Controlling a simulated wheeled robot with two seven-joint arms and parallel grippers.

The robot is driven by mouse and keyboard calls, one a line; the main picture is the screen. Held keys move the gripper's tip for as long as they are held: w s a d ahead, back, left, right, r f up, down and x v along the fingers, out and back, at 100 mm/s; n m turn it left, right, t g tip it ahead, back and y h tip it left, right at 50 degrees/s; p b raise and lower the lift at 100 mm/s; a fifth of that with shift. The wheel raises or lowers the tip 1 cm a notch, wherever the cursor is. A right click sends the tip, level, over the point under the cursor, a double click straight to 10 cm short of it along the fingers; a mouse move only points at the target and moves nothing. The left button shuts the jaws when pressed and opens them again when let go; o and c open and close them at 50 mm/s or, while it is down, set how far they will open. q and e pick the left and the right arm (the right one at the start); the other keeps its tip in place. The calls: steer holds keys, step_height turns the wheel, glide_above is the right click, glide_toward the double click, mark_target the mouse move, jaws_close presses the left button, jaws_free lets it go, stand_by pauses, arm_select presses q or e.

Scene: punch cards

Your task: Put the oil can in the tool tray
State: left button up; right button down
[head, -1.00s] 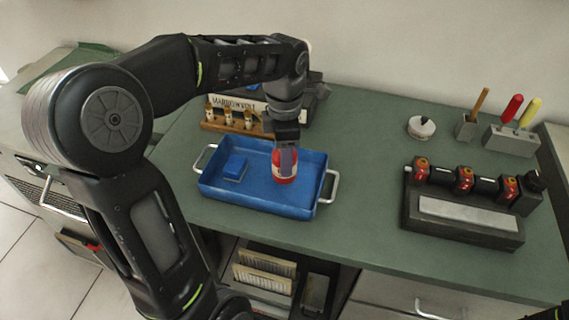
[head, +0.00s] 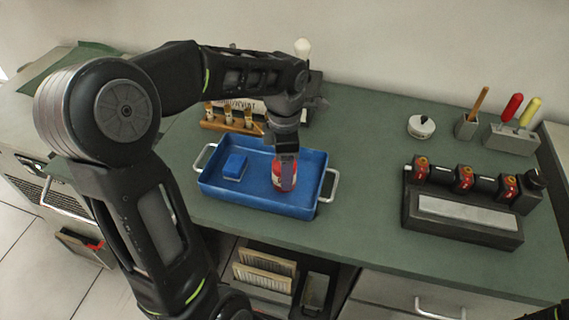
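The oil can, a red can with a white label (head: 278,183), is in the blue tool tray (head: 210,188), right of the tray's middle. My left gripper (head: 287,175) reaches down from above and is shut on the can; one finger covers part of its front. The can looks roughly upright and low in the tray. I cannot tell whether its base touches the tray floor. My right gripper is not in view; only a dark bit of my arm shows at the bottom right corner.
A blue box (head: 235,167) lies in the tray's left half. A wooden rack (head: 229,121) stands behind the tray. A dark block with a pale stone (head: 465,212), a small white pot (head: 421,127) and a tool holder (head: 510,139) stand right. The bench between is clear.

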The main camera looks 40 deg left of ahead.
arm_select(q)
step_height(320, 180, up, 12)
steer(key=shift+r+p, duration=0.2)
steer(key=shift+p, duration=0.2)
stand_by(0.3)
steer(key=shift+s, duration=0.1)
stand_by(0.5)
